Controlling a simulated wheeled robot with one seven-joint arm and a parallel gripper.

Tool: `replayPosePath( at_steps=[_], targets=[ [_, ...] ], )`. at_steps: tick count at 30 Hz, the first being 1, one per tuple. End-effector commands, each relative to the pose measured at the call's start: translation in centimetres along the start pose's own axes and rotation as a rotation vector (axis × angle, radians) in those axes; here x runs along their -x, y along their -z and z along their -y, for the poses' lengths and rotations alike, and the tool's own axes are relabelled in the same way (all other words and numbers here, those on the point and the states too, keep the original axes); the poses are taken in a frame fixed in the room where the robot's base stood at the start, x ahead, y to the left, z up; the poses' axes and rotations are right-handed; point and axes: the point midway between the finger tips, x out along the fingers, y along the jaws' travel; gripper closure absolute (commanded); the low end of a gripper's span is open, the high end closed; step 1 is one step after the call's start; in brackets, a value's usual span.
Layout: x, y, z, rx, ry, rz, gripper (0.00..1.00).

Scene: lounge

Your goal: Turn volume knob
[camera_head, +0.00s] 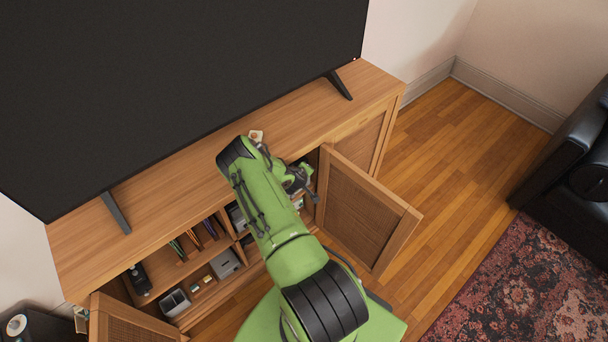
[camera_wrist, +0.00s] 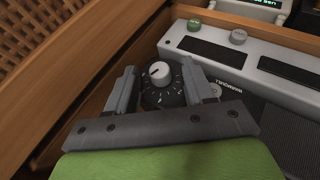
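A pale round knob (camera_wrist: 159,72) with a dark pointer line sits on a black dial with white tick marks in the wrist view. My gripper (camera_wrist: 160,84) is open, with one grey finger on each side of the knob. I cannot tell whether either finger touches it. In the head view my gripper (camera_head: 300,182) reaches into the cabinet opening by the right door; the knob is hidden there.
The wooden cabinet (camera_head: 230,148) carries a large television (camera_head: 170,75). Its woven right door (camera_head: 360,212) stands open close to my arm. A green button (camera_wrist: 194,24) and a grey one (camera_wrist: 238,36) are on the device. Wooden floor (camera_head: 455,150) is clear at right.

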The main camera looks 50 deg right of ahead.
Motion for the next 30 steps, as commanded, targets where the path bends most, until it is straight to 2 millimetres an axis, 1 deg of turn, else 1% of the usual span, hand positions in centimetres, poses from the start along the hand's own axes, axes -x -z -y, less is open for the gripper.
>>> replayPosePath(
  at_steps=[5,7,8,11,12,18,21,25,30],
  targets=[
    [0.2,0.1,-0.1,0.0,-0.001,-0.001,0.47],
    [1.1,0.1,-0.1,0.0,-0.001,0.0,0.47],
    [1.6,0.1,-0.1,0.0,-0.001,0.001,0.47],
    [4.2,0.2,-0.2,0.0,0.001,0.0,0.47],
    [5.4,0.2,-0.2,0.001,0.001,0.001,0.47],
    [9.0,-2.0,4.1,0.007,0.005,0.003,0.47],
    [10.7,-2.9,5.8,0.009,0.003,0.002,0.47],
    [12.3,-3.7,7.3,0.006,0.002,0.001,0.47],
    [13.1,-4.0,7.9,0.001,0.0,0.0,0.47]
  ],
)
